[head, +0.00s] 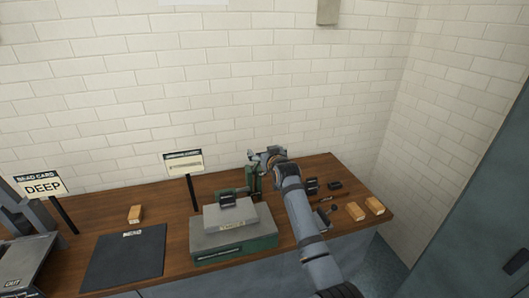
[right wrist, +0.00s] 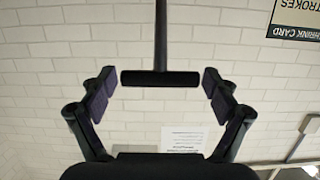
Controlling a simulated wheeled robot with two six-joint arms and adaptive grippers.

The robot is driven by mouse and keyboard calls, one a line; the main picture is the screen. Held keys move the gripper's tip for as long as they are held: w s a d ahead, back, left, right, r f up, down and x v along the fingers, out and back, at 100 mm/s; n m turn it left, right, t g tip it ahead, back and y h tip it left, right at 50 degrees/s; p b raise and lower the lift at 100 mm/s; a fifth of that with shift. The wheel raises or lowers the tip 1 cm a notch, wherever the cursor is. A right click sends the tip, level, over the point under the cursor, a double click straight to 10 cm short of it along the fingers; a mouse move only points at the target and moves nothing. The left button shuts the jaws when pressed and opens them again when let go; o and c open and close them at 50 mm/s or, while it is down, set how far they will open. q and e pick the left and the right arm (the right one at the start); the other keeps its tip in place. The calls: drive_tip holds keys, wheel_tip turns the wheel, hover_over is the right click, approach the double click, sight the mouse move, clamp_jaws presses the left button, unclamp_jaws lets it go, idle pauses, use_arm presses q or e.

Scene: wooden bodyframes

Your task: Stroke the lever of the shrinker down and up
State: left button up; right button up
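The shrinker shows in the head view as a green upright body (head: 255,181) at the back of the bench, partly hidden by my right arm. Its lever, a dark rod with a black crossbar handle (right wrist: 160,78), shows in the right wrist view. My right gripper (right wrist: 160,97) is open, with one finger on each side of the handle and a visible gap at both ends. In the head view the right gripper (head: 264,156) is at the top of the shrinker. My left gripper is not in view.
A green-and-grey block (head: 232,246) stands in front of the shrinker on the wooden bench (head: 183,217). A dark mat (head: 124,262), wooden blocks (head: 374,206) and small dark tools (head: 323,199) lie around. Sign cards stand behind. A white brick wall (head: 220,80) is close behind.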

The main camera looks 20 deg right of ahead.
drive_tip(key=shift+s, duration=0.15)
drive_tip(key=shift+s, duration=0.3)
drive_tip(key=v, duration=1.1)
drive_tip(key=shift+s, duration=0.1)
